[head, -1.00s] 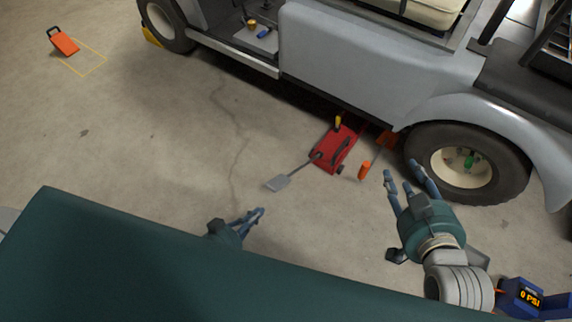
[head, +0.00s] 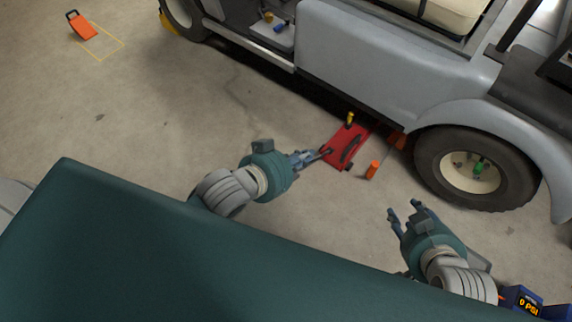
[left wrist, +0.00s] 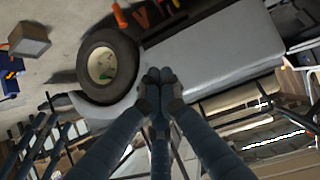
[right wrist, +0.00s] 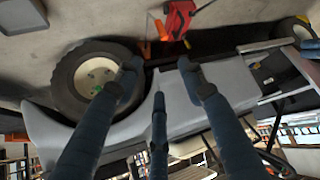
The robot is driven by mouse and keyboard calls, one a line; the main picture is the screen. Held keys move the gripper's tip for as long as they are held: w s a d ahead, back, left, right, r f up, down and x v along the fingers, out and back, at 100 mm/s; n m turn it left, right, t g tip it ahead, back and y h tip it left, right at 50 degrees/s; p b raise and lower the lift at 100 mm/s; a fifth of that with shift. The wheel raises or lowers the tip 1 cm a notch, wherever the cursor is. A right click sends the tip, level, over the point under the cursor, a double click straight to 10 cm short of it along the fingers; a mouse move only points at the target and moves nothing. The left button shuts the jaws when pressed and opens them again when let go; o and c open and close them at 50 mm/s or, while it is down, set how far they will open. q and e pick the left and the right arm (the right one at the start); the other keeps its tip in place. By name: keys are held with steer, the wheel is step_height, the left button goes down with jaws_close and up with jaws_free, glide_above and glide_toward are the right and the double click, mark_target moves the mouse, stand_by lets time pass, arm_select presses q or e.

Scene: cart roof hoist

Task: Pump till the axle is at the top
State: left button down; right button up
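The red floor jack (head: 345,146) lies beside the cart's lower edge, with a yellow knob (head: 350,118) on it. Its lever and grey foot plate are mostly hidden behind my left gripper (head: 304,160). That gripper is over the lever's side of the jack; I cannot tell whether it touches it. In the left wrist view its fingers (left wrist: 160,78) meet with nothing visible between them. My right gripper (head: 405,214) is open and empty, left of the cart wheel (head: 474,168). The jack also shows in the right wrist view (right wrist: 179,18). The axle is hidden under the cart.
An orange-handled tool (head: 373,170) stands beside the jack. The grey cart body (head: 400,75) borders the work area. A blue gauge box (head: 522,302) reads 0 PSI at lower right. An orange chock (head: 82,26) lies far left. Floor (head: 150,130) left of the jack is clear.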

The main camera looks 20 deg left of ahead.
arm_select(q)
steer(key=a+f+g+y+p, duration=0.1)
steer(key=a+f+g+p, duration=0.1)
steer(key=a+f, duration=0.6)
steer(key=shift+w+f+g+y+p, duration=0.2)
steer(key=shift+g+y+p, duration=0.1)
steer(key=shift+y+p, duration=0.1)
arm_select(e)
steer(key=s+d+f+g, duration=0.1)
steer(key=s+f+g, duration=0.1)
steer(key=s, duration=0.3)
steer(key=s+d+f+g+h, duration=0.1)
steer(key=s+d+f+g, duration=0.1)
steer(key=s, duration=0.3)
steer(key=shift+s+d+g, duration=0.15)
steer(key=shift+s+g, duration=0.05)
steer(key=shift+g, duration=0.3)
